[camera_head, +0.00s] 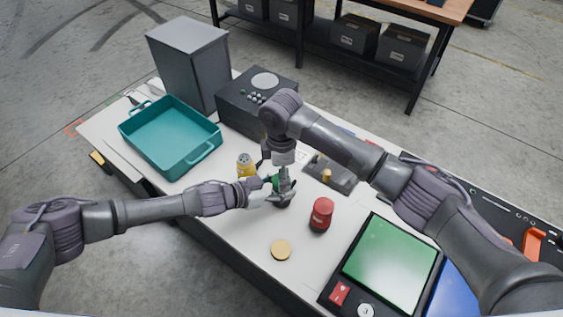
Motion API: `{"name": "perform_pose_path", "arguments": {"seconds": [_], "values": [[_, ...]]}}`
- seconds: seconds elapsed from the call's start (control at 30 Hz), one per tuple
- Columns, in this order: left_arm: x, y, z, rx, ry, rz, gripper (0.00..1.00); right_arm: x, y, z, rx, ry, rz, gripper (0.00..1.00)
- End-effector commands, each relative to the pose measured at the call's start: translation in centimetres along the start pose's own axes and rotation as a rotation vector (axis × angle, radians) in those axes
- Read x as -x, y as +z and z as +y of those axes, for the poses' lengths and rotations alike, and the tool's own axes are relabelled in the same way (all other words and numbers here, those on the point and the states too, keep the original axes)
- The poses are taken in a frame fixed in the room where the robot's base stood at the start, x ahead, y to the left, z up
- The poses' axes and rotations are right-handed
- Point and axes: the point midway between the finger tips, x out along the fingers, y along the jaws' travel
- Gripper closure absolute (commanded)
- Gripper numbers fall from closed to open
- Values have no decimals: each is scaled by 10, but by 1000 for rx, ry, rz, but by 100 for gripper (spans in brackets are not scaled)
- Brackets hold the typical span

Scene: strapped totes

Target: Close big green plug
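A small green thing (275,182), which looks like the green plug, shows in the middle of the white table, mostly hidden by my two grippers. My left gripper (273,190) reaches in from the left, its fingers right at the green plug. My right gripper (284,187) points straight down from above at the same spot, beside or over the plug. The two grippers are very close together. They are small and overlap, so I cannot tell whether either is shut on the plug.
A yellow jar with a grey top (246,166) stands just behind my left gripper. A red jar (321,214) and a yellow disc (281,250) are nearby. A grey fixture (331,174), dark control box (257,103), teal tray (205,152) and green-screened panel (390,263) surround the work spot.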

Motion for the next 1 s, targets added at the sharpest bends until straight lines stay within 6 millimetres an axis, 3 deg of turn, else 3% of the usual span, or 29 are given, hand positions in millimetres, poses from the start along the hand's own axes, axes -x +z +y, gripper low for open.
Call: {"name": "perform_pose_path", "arguments": {"seconds": [0.17, 0.47, 0.83, 1.0], "values": [[0, 0, 0, 0, 0, 0, 100, -14, 0, 0, 0, 0, 0, 25], [0, 0, 0, 0, -1, 0, 100, -16, 0, 0, 1, 0, 0, 25], [0, 0, 0, 0, -1, 0, 100, -16, 0, 0, 1, 0, 0, 84], [0, 0, 0, 0, -1, 0, 100, -16, -1, 0, -58, 0, 1, 87]]}}
